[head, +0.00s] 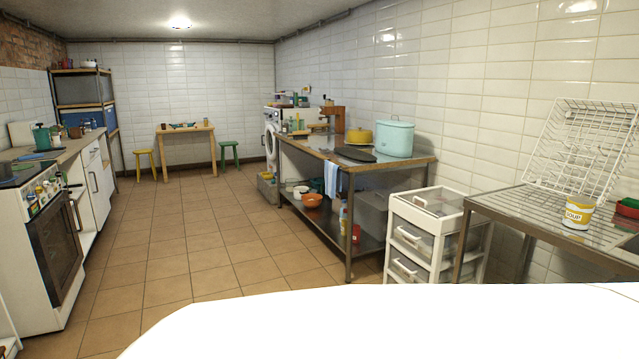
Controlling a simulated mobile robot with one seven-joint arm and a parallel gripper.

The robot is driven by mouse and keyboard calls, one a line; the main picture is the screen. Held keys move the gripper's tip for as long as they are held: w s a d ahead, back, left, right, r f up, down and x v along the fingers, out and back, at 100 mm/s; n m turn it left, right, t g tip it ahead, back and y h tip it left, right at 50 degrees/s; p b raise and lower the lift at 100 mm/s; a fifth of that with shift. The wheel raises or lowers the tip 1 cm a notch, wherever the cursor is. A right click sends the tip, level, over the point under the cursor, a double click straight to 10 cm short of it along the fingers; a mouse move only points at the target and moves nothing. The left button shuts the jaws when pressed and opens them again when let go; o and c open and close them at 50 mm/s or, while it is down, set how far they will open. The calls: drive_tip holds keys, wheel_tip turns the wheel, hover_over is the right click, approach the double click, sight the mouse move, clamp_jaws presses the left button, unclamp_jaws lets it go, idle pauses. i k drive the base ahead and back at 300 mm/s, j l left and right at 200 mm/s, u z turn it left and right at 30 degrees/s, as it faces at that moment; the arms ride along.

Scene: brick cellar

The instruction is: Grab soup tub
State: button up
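The soup tub (577,212) is a small white and yellow tub with "SOUP" on its side. It stands upright on the steel counter (510,205) at the right of the head view, near the counter's front edge. A white wire dish rack (585,145) leans up behind it. My gripper is not in view, so its state and its distance from the tub do not show.
A red item (628,207) lies right of the tub. A white drawer unit (425,235) stands left of the counter. A steel table (400,170) with pots is farther back. The tiled floor (200,240) in the middle is clear.

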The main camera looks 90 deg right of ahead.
sight(579, 210)
drive_tip(key=j+z, duration=0.1)
drive_tip(key=z, duration=3.95)
drive_tip(key=i+z, duration=0.1)
drive_tip(key=i, duration=1.7)
drive_tip(key=i+j+u, duration=0.2)
drive_tip(key=i+l+z, duration=0.25)
drive_tip(key=z, duration=0.15)
drive_tip(key=l, duration=0.05)
